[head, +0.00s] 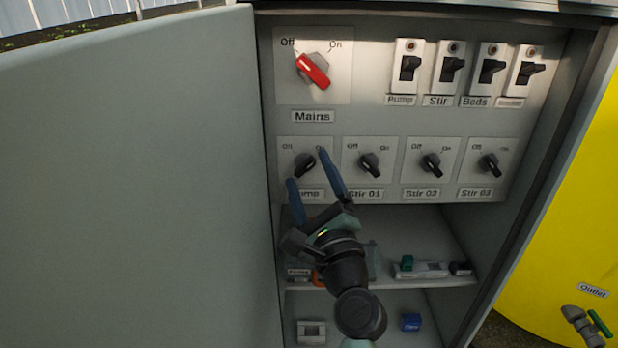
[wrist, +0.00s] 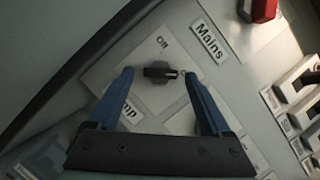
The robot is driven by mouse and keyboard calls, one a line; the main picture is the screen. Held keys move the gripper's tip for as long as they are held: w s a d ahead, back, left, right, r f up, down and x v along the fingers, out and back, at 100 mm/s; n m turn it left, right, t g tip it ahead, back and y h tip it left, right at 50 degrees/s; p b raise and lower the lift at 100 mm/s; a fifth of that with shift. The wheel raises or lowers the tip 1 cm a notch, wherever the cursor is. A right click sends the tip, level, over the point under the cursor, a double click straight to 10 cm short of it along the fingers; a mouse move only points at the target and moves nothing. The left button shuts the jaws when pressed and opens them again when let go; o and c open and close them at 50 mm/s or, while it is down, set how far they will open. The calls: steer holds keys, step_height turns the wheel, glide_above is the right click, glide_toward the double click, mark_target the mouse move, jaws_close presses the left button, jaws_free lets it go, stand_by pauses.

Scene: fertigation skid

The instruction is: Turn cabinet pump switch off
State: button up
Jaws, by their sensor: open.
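The pump switch is a black rotary knob (head: 305,165) on a pale plate at the left of the lower switch row in the open cabinet. Its "Pump" label is partly hidden by my gripper. In the wrist view the knob (wrist: 160,73) has its marked end toward the right finger, turned away from the "Off" print. In the head view it leans up and right. My gripper (head: 306,166) is open, its two blue fingers on either side of the knob. In the wrist view, the fingertips (wrist: 158,76) flank the knob's ends; contact cannot be told.
The red Mains switch (head: 313,71) is just above. The Stir 01 knob (head: 369,165) is close to the right, with other Stir knobs beyond. Several black breakers (head: 451,68) are at upper right. The open cabinet door (head: 130,190) bounds the left. A shelf (head: 345,288) lies below.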

steer(key=shift+w+r, duration=0.1)
steer(key=shift+w, duration=0.15)
jaws_close()
stand_by(0.3)
